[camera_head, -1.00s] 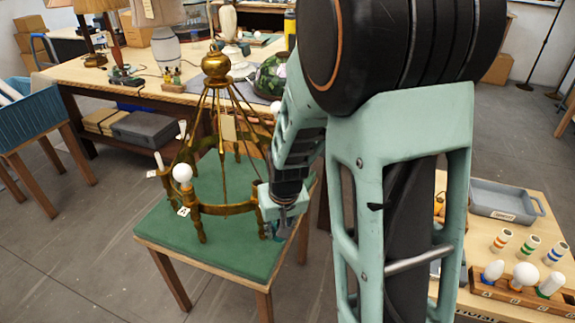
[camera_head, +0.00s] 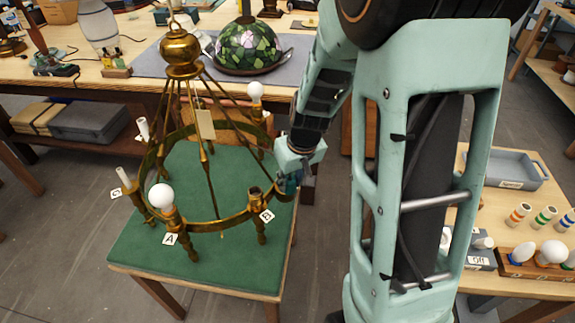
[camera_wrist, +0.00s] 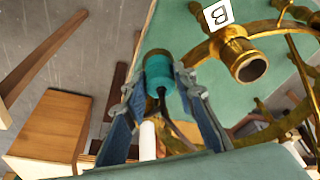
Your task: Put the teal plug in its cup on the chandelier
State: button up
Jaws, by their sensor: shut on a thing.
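The brass chandelier (camera_head: 187,228) stands on a green-topped table. Its open, empty cup with tag B (camera_head: 255,196) faces the front right; the cup also shows in the wrist view (camera_wrist: 248,66). My gripper (camera_head: 289,180) is at the right of the chandelier ring, beside cup B. In the wrist view my gripper (camera_wrist: 162,82) is shut on the teal plug (camera_wrist: 160,76), which has a dark end and a dark cord. The plug is to the left of cup B there and apart from it. In the head view the plug is mostly hidden by my gripper.
White bulbs stand at tag A (camera_head: 160,197) and at the back right of the ring (camera_head: 255,92). A white sleeve (camera_head: 124,178) stands at tag C. A side table holds a grey tray (camera_head: 505,168) and a bulb rack (camera_head: 535,266). A stained-glass lamp (camera_head: 250,46) stands behind.

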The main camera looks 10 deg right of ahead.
jog(key=shift+w+d+f+n, duration=0.1)
jog(key=shift+w+d+n, duration=0.1)
jog(key=shift+w+n, duration=0.25)
jog(key=n, duration=0.2)
jog(key=w+n+y, duration=0.1)
jog(key=shift+n+g+b, duration=0.3)
jog(key=shift+n, duration=0.05)
jog(key=n, duration=0.2)
jog(key=w+n+g, duration=0.1)
jog(key=n, duration=0.1)
jog(key=w+n+y, duration=0.1)
jog(key=n, duration=0.1)
jog(key=shift+w+a+r+b, duration=0.15)
jog(key=shift+a+r+b, duration=0.05)
jog(key=shift+r+b, duration=0.15)
jog(key=shift+f+b, duration=0.5)
jog(key=shift+f, duration=0.7)
jog(key=shift+f+b, duration=0.85)
jog(key=shift+b, duration=0.2)
jog(key=shift+f+b, duration=0.1)
jog(key=shift+b, duration=0.55)
jog(key=o, duration=1.2)
